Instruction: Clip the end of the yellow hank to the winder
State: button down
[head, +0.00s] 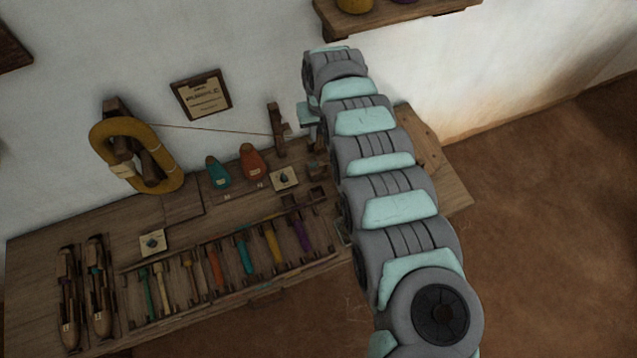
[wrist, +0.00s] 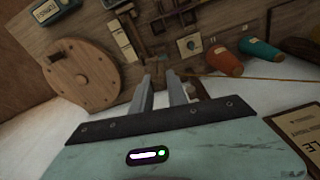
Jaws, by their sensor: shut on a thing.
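The yellow hank (head: 174,180) hangs in a thick loop on a wooden stand at the left of the bench in the head view. A thin yarn from it runs right to a small wooden post (head: 274,120). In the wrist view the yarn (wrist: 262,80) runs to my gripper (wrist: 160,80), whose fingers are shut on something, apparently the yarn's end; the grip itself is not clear. A round wooden disc with a dark hub (wrist: 82,75), apparently the winder, lies left of the fingers in the wrist view. My arm covers most of that area in the head view.
A teal cone (head: 218,172) and an orange cone (head: 253,162) stand between hank and post. A rack of coloured tools (head: 228,262) and two shuttles (head: 98,290) lie along the bench front. A framed notice (head: 202,95) is on the wall; a shelf (head: 400,14) is above.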

jog(key=s+f+b, duration=0.1)
jog(key=f+b, duration=0.2)
jog(key=f, duration=0.4)
jog(key=s+f+n+b, duration=0.1)
jog(key=f+b, duration=0.2)
jog(key=f, duration=0.5)
jog(key=s+f+n+b, duration=0.1)
jog(key=f+b, duration=0.3)
jog(key=f, duration=0.3)
jog(key=shift+s+a+f, duration=0.25)
jog(key=shift+a+f, duration=0.1)
jog(key=shift+f+b, duration=0.95)
jog(key=shift+f, duration=0.8)
jog(key=c, duration=0.9)
grip_release()
